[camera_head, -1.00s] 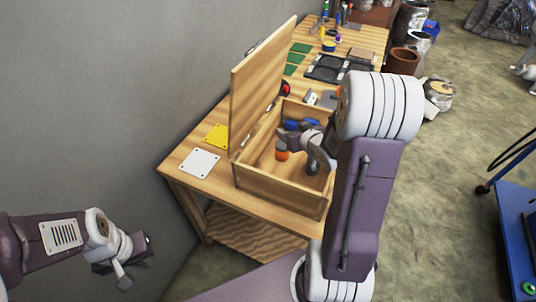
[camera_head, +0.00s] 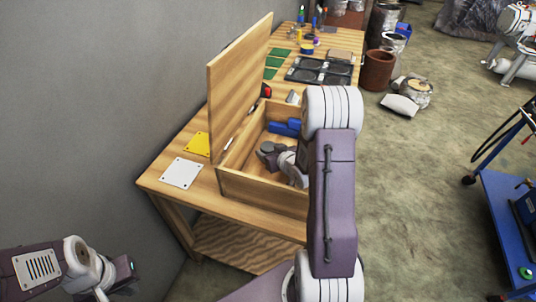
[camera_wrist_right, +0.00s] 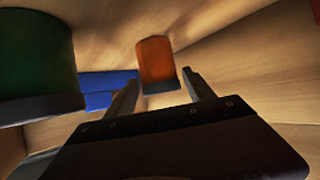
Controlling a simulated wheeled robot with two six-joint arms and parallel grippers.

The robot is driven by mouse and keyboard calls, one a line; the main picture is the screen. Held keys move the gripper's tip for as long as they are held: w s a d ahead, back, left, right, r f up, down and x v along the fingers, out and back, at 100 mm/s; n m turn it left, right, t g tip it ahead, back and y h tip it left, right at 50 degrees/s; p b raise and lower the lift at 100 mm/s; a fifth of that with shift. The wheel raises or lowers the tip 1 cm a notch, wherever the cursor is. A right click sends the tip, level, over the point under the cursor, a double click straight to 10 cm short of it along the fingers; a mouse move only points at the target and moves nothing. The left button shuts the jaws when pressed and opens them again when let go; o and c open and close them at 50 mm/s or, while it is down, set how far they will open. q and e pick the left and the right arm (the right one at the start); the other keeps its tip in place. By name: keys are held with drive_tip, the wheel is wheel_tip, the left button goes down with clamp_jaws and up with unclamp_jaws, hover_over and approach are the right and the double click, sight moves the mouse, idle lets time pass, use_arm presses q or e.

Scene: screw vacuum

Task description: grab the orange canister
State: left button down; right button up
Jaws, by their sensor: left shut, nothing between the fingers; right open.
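The orange canister (camera_wrist_right: 157,62) stands inside the wooden box (camera_head: 262,188), just ahead of and partly between my right gripper's fingertips. There is a gap on both sides of it. My right gripper (camera_wrist_right: 162,80) is open and empty. In the head view my right arm reaches down into the box, and its wrist and gripper (camera_head: 270,152) hide the canister. A dark green cylinder (camera_wrist_right: 40,60) is close on the left in the right wrist view. My left gripper (camera_head: 101,292) is shut and empty at the lower left, partly cut off, away from the table.
The box's raised lid (camera_head: 238,85) stands on its left side. Blue items (camera_head: 283,128) lie at the box's far end. A white plate (camera_head: 181,173) and a yellow plate (camera_head: 197,144) lie on the wooden table (camera_head: 150,183), left of the box. Box walls surround my right gripper.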

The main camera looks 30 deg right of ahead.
drive_tip(key=x, duration=0.5)
drive_tip(key=shift+w, duration=0.1)
drive_tip(key=shift+c, duration=0.3)
drive_tip(key=c, duration=1.1)
drive_tip(key=shift+r, duration=0.1)
drive_tip(key=shift+c, duration=0.2)
wheel_tip(320, 180, up, 18)
drive_tip(key=p, duration=0.4)
drive_tip(key=shift+p, duration=0.35)
